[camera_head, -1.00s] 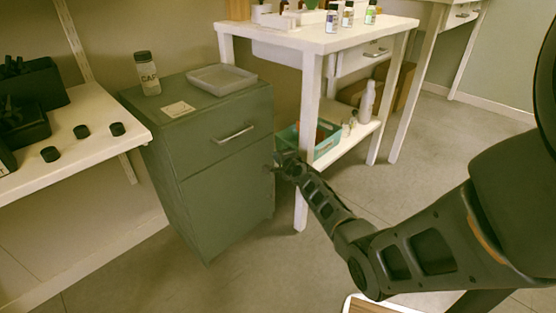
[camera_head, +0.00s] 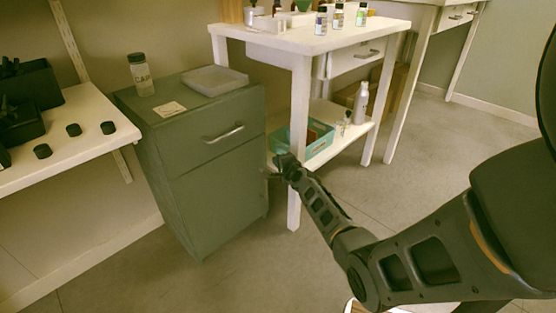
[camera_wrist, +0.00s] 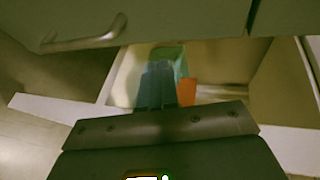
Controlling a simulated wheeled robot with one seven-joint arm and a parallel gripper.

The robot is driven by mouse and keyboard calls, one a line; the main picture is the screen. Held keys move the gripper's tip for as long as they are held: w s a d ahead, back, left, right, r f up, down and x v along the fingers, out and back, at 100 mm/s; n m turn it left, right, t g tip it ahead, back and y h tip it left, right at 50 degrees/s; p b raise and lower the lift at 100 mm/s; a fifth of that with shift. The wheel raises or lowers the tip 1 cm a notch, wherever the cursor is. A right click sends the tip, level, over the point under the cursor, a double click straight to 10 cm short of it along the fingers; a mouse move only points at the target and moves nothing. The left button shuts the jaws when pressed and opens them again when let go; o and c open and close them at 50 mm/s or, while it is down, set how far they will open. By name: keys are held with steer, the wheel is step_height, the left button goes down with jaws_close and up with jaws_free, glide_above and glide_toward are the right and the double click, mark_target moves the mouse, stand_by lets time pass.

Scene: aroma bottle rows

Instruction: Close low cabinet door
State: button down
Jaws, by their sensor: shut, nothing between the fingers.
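The low cabinet (camera_head: 150,150) is dark green, with a drawer on top and a door (camera_head: 220,195) below. The door looks flush or nearly flush with the front; a small gap cannot be told. My gripper (camera_head: 272,172) is by the cabinet's right front edge, near the door's upper right; contact cannot be told. In the wrist view my gripper (camera_wrist: 157,85) has its fingers together and empty, in front of a teal bin. The door's lower edge is clear of my arm.
A white table (camera_head: 300,45) with bottles on top stands right of the cabinet. Its lower shelf holds a teal bin (camera_head: 318,148) and a white bottle (camera_head: 360,103). A white shelf (camera_head: 75,150) with black caps is at left. Floor in front is open.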

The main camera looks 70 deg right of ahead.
steer(key=s+a+r+p, duration=0.1)
steer(key=s+a+r, duration=0.2)
steer(key=s, duration=0.5)
steer(key=shift+s+a+p, duration=0.35)
steer(key=shift+s+p, duration=0.05)
